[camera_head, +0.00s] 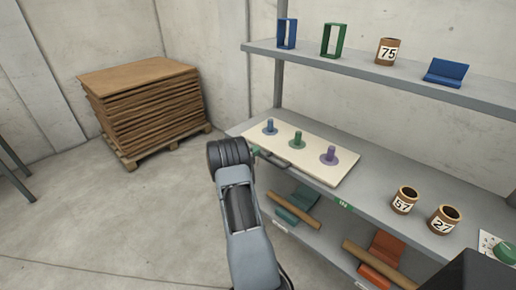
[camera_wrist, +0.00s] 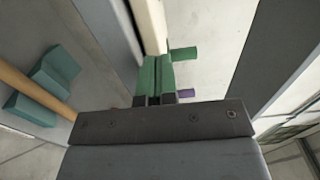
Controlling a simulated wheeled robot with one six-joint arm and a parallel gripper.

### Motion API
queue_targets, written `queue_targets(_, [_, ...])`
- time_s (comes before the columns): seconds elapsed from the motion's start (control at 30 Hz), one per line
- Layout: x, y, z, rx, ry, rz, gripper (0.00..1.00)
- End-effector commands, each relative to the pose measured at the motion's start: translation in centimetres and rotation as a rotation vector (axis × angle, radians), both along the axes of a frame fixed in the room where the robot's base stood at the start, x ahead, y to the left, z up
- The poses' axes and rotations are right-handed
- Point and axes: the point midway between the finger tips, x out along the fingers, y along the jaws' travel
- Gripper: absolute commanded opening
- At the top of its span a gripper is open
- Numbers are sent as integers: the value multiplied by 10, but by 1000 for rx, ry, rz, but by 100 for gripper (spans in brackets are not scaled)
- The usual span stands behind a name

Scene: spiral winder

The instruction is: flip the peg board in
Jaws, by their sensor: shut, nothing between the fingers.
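The peg board (camera_head: 315,168) is a cream slab lying on the middle shelf near its front edge. Three pegs stand on it: a blue peg (camera_head: 270,126), a green peg (camera_head: 297,139) and a purple peg (camera_head: 330,155). My gripper (camera_head: 256,151) is at the board's front edge, towards its left end. In the wrist view my gripper's green fingertips (camera_wrist: 158,72) are together with nothing between them. They are close against the board's cream edge (camera_wrist: 151,22); I cannot tell whether they touch it. The green peg (camera_wrist: 184,54) and purple peg (camera_wrist: 187,93) show beyond.
The middle shelf (camera_head: 375,180) also holds two numbered pots, 57 (camera_head: 404,201) and 27 (camera_head: 444,220). The upper shelf (camera_head: 370,72) overhangs behind. Teal and orange holders with tubes sit on the lower shelf. A stack of brown sheets (camera_head: 145,105) stands left; floor between is clear.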

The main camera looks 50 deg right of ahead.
Motion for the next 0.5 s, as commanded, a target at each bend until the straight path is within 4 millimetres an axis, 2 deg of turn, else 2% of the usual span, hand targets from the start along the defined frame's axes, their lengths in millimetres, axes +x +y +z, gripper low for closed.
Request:
queue_targets(0.1, [3,27,1,1,3,6,0])
queue_targets(0.3, [7,67,-1,2,3,6,0])
queue_targets(0.5, [9,97,-1,1,2,4,0])
